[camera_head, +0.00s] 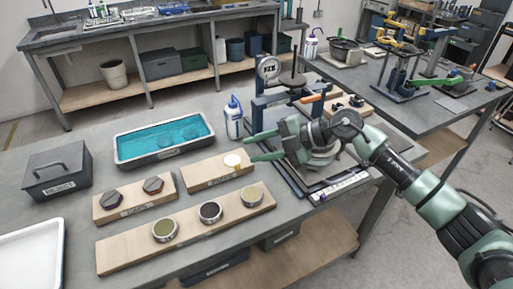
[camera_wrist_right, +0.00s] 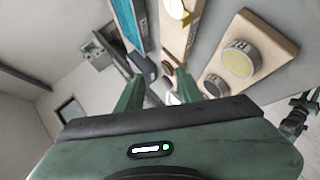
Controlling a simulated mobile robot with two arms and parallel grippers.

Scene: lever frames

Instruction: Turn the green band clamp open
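A green lever (camera_head: 435,81), which may be the band clamp, sticks out to the right from a dark fixture on the back right table. I cannot tell from here whether it is open. My right gripper (camera_head: 250,148) reaches left over the front table, its two green fingers apart with nothing held between them. It is far from the green lever, near the board with the white disc. In the right wrist view the fingers (camera_wrist_right: 160,92) are also apart and empty. My left gripper is not in view.
A press with a gauge (camera_head: 268,68) stands behind my right gripper. A white and blue bottle (camera_head: 234,120), a blue tray (camera_head: 116,146) and a board with round cups (camera_head: 120,250) are on the front table. A yellow lever (camera_head: 398,46) stands near the green one.

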